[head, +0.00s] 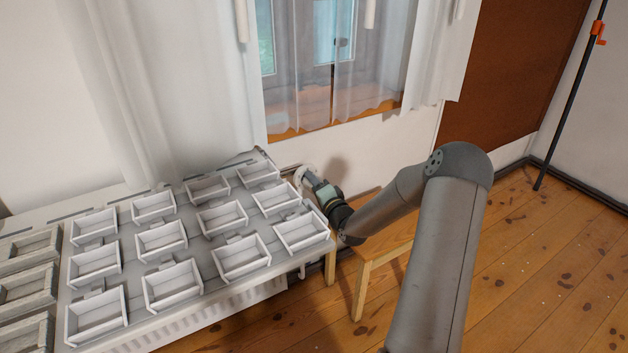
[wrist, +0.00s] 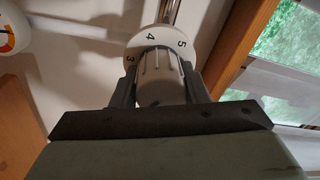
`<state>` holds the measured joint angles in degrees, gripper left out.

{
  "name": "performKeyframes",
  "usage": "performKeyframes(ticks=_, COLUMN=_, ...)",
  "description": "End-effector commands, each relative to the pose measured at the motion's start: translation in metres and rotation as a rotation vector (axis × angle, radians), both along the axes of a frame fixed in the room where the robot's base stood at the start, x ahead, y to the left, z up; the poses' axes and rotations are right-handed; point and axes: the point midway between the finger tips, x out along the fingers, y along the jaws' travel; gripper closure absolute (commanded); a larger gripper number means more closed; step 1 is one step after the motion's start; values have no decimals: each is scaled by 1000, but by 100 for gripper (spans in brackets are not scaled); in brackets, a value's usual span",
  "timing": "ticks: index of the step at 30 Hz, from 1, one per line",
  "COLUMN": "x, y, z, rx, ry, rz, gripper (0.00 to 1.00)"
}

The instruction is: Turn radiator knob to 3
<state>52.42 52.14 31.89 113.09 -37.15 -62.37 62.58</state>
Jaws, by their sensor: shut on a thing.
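The radiator knob (wrist: 160,80) is white and ribbed, with a wider collar marked 3, 4 and 5 in the wrist view. The 4 is near the top of the collar, the 5 is to its right and the 3 is low on the left. My gripper (wrist: 160,88) has one dark finger on each side of the knob and is shut on it. In the head view my gripper (head: 308,180) is at the far right corner of the tray-covered surface, under the window. The knob's numbers cannot be read there.
White open boxes (head: 221,217) stand in rows on the surface left of my gripper. A wooden stool (head: 372,250) is close below my arm. A curtained window (head: 330,60) is behind. In the wrist view a round dial (wrist: 8,38) shows at upper left. Open floor lies right.

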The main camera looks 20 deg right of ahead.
Motion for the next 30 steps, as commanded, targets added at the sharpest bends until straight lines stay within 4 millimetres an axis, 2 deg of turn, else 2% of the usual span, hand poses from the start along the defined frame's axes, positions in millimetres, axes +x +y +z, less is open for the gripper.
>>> performKeyframes(ticks=18, x=-1, y=1, z=-1, rx=577, ry=53, rz=1, gripper=82)
performKeyframes(ticks=30, x=-1, y=1, z=-2, rx=837, ry=76, rz=1, gripper=82)
